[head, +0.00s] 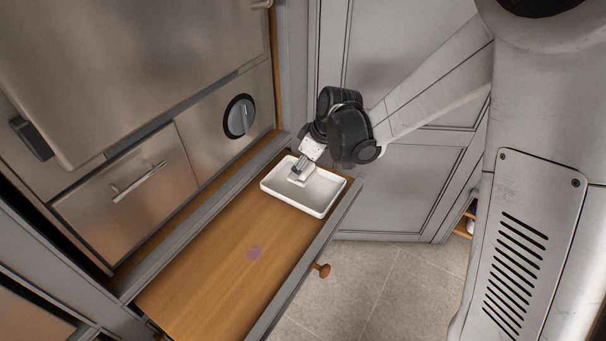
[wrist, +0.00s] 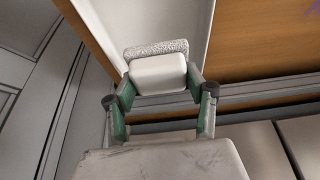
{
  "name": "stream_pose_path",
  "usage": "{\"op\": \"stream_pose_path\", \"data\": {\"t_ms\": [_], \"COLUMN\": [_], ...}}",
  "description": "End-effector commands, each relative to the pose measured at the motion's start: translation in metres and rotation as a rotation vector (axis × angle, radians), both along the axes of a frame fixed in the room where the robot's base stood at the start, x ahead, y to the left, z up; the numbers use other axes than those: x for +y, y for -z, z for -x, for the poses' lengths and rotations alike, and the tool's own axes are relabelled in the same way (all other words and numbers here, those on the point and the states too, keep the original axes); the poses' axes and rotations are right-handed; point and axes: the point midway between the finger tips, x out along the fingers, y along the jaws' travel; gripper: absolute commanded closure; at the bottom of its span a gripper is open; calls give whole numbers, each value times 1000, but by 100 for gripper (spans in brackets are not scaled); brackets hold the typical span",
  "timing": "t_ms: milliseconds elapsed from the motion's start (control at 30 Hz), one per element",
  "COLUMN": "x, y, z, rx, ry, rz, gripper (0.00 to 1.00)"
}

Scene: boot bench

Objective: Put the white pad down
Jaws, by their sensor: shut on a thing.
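My gripper (wrist: 160,90) is shut on the white pad (wrist: 158,74), which shows as a smooth white block with a grey speckled face in the wrist view. In the head view the pad (head: 297,180) is small and partly hidden by my gripper (head: 301,172). I cannot tell whether the pad touches the tray floor. The tray stands at the far end of an open wooden drawer.
The rest of the drawer floor (head: 215,270) is bare wood except for a small purple mark (head: 254,252). A metal cabinet front with a dial (head: 239,116) and a handle (head: 139,182) rises at the left. The drawer's round knob (head: 321,270) sticks out over the tiled floor.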

Motion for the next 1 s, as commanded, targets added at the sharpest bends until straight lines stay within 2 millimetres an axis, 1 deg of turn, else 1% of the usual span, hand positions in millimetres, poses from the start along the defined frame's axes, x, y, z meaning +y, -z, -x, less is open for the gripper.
{"op": "stream_pose_path", "data": {"t_ms": [167,400,667,800,833,967,1000], "x": [-2,-2,-2,-2,-2,-2,-2], "y": [10,40,41,45,45,44,44], "z": [-2,-2,-1,-1,-1,-1,-1], "rx": [0,0,0,0,0,0,0], "ry": [0,0,0,0,0,0,0], "rz": [0,0,0,0,0,0,0], "gripper": [73,73,73,73,50,33,32]}}
